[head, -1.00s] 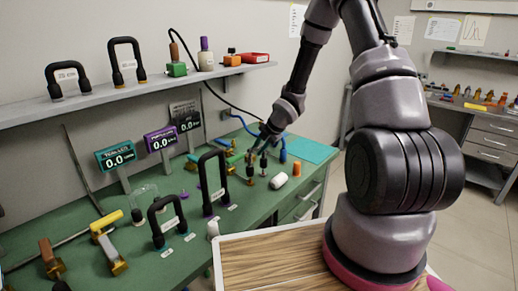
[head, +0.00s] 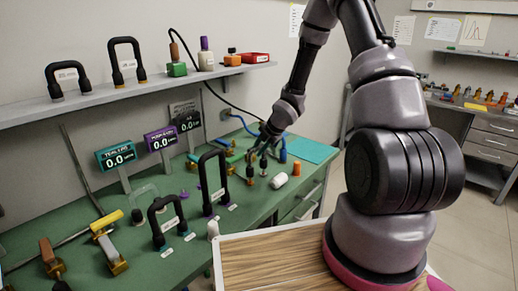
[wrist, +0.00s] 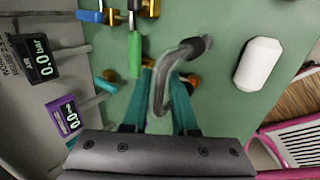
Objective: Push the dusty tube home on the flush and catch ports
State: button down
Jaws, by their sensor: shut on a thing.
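My gripper (wrist: 168,95) is shut on a greyish, see-through curved tube (wrist: 160,84), which looks like the dusty tube. The tube arches between the teal fingers, and a dark end cuff (wrist: 203,43) shows past the fingertips. Its other end is hidden near the gripper body. I cannot tell how the ends sit on any port. In the head view my gripper (head: 264,141) is low over the green bench, above dark upright pieces (head: 263,162). The tube is too small to make out there.
A white rounded cylinder (wrist: 258,64) lies right of my gripper, beside an orange piece (head: 296,169). A green handle (wrist: 134,54) and blue part (wrist: 90,16) are close on the left. Tall black loops (head: 213,183) and displays (head: 160,138) stand left on the bench.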

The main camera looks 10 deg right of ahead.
jog(key=shift+f, duration=1.2)
jog(key=shift+f, duration=0.35)
jog(key=shift+f, duration=0.1)
jog(key=c, duration=0.6)
grip_release()
jog(key=v, duration=1.1)
jog(key=shift+w, duration=0.1)
